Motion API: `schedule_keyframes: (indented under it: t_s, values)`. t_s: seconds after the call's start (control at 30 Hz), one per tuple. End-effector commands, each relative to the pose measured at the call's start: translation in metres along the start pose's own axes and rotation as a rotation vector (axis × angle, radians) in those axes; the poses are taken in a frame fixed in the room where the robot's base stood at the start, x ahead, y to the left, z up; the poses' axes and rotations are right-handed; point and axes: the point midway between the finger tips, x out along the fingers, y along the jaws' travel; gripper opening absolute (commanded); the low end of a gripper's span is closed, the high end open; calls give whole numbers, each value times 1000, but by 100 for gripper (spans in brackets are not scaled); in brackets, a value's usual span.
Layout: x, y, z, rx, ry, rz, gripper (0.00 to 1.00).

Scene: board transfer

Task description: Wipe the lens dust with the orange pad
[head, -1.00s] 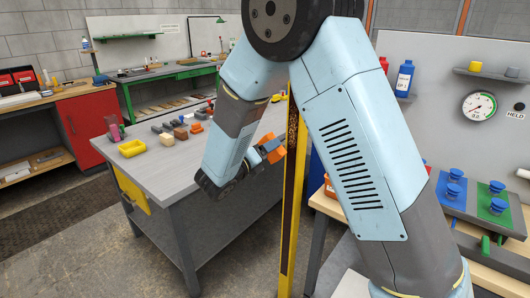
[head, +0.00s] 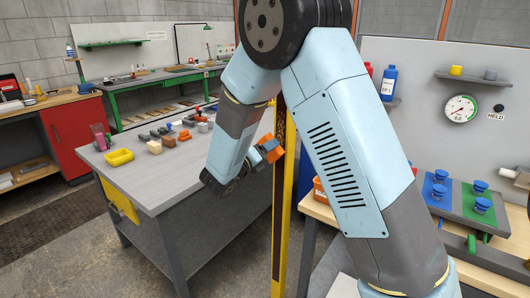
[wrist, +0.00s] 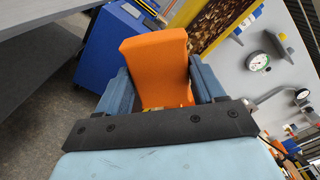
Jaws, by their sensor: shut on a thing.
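My gripper (wrist: 160,95) is shut on the orange pad (wrist: 158,68), which stands up between its two blue-grey fingers in the wrist view. In the head view the pad (head: 270,150) shows at the end of my arm, in the air beside the grey workbench. An upright yellow-framed panel (head: 281,125) with a brown speckled face stands close behind it. The speckled face (wrist: 209,15) also shows beyond the pad in the wrist view, apart from it. I cannot make out a lens or which specks are its dust.
The grey workbench (head: 160,182) carries a yellow tray (head: 119,157) and several small blocks. A wooden table at right holds blue knobs on a blue and green board (head: 453,194). A gauge (head: 461,109) hangs on the wall. Open floor lies at lower left.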

Motion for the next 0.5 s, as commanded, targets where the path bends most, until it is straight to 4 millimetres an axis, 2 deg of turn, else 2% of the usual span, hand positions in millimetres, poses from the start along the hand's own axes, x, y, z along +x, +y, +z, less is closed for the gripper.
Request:
schedule_keyframes:
  t_s: [0.5]
  values:
    - [3,0,0,0,0,0,44]
